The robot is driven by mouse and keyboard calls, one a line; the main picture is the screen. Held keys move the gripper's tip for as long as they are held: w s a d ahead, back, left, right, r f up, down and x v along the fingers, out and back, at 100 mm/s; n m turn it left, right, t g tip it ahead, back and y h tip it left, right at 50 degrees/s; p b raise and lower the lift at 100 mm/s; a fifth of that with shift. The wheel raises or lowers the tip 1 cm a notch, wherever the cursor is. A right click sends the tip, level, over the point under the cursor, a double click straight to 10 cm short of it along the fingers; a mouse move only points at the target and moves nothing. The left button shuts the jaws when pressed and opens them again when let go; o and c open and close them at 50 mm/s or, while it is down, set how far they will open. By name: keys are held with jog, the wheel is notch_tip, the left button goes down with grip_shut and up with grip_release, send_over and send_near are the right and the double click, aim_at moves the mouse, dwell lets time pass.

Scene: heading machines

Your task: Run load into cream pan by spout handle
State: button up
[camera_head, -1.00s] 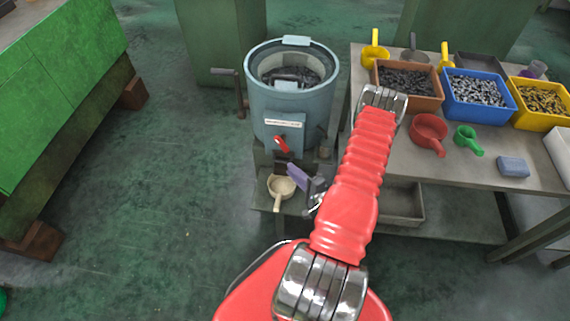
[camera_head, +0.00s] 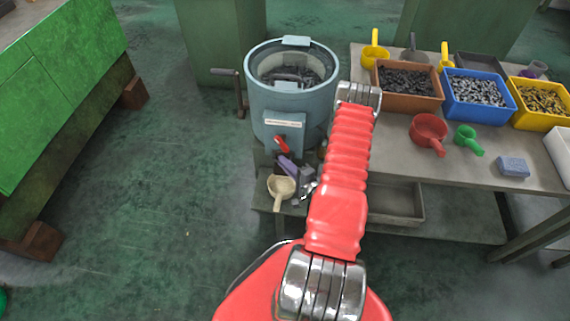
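The blue-grey round drum machine (camera_head: 290,98) stands at centre, with dark parts (camera_head: 291,75) inside its open top. A red spout handle (camera_head: 281,145) sits low on its front, below a white label. The cream pan (camera_head: 281,187) rests under the spout on the low stand, its handle toward me. My gripper (camera_head: 291,168) is just below the red handle and right above the pan's edge, largely seen from the side. Its purple finger part reaches up near the red handle. Whether it touches the handle, and whether it is open or shut, I cannot tell.
A crank (camera_head: 239,98) juts from the drum's left. Floor is clear at left.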

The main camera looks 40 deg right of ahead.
grip_shut()
jog(key=shift+f, duration=0.1)
jog(key=shift+s+a, duration=0.2)
jog(key=s+a, duration=0.2)
jog(key=shift+a, duration=0.35)
jog(key=shift+o, duration=1.4)
grip_release()
jog(key=v, duration=1.3)
jog(key=shift+s, duration=0.4)
